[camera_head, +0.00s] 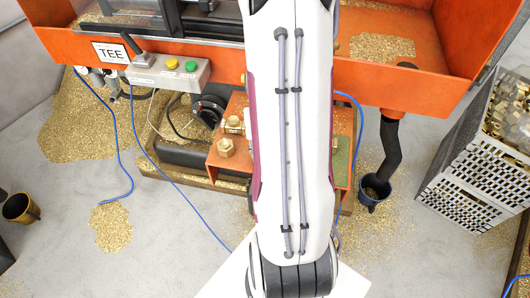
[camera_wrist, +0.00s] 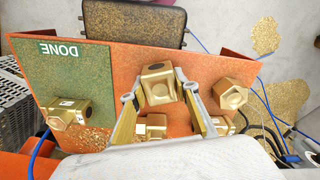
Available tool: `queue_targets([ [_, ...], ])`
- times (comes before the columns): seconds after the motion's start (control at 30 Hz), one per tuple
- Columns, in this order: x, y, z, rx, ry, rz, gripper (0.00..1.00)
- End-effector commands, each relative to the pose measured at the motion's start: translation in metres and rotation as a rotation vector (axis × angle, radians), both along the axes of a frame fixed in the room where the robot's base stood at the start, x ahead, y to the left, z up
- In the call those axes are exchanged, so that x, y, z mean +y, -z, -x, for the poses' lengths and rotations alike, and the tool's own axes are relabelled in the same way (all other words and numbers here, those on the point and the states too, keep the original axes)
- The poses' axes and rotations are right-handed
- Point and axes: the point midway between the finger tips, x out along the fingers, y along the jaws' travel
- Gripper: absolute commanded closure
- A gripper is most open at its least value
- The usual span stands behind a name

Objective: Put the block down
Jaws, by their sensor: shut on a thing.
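My gripper (camera_wrist: 160,91) shows in the wrist view with its two fingers on either side of a brass block (camera_wrist: 158,84), shut on it. The block has a dark hole in its top face and is over the orange tray (camera_wrist: 112,62). I cannot tell its height above the tray. A green area marked DONE (camera_wrist: 60,75) lies at the tray's left, with another brass block (camera_wrist: 70,113) on its lower part. In the head view my own arm hides the gripper and the held block. The green area (camera_head: 342,155) shows just right of the arm.
Other brass blocks stand on the tray near the gripper: one below (camera_wrist: 151,127) and one to the right (camera_wrist: 229,93). Brass chips (camera_head: 110,228) lie on the floor.

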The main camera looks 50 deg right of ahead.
Motion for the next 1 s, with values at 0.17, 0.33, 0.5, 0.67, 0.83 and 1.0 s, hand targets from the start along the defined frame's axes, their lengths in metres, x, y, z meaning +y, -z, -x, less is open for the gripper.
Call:
queue_targets([
  [0.17, -0.0003, -0.0005, -0.0003, -0.001, 0.0, 0.001, 1.0],
  [0.33, -0.0002, 0.0012, -0.0002, -0.001, 0.0, 0.001, 1.0],
  [0.5, 0.0001, 0.0026, 0.0001, 0.0, 0.0, 0.0, 0.53],
  [0.67, 0.0001, 0.0026, 0.0001, 0.0, 0.0, 0.0, 0.53],
  [0.83, 0.0001, 0.0025, 0.0001, 0.0, 0.0, 0.0, 0.53],
  [1.0, -0.0001, -0.0001, -0.0001, -0.001, 0.0, 0.001, 0.53],
])
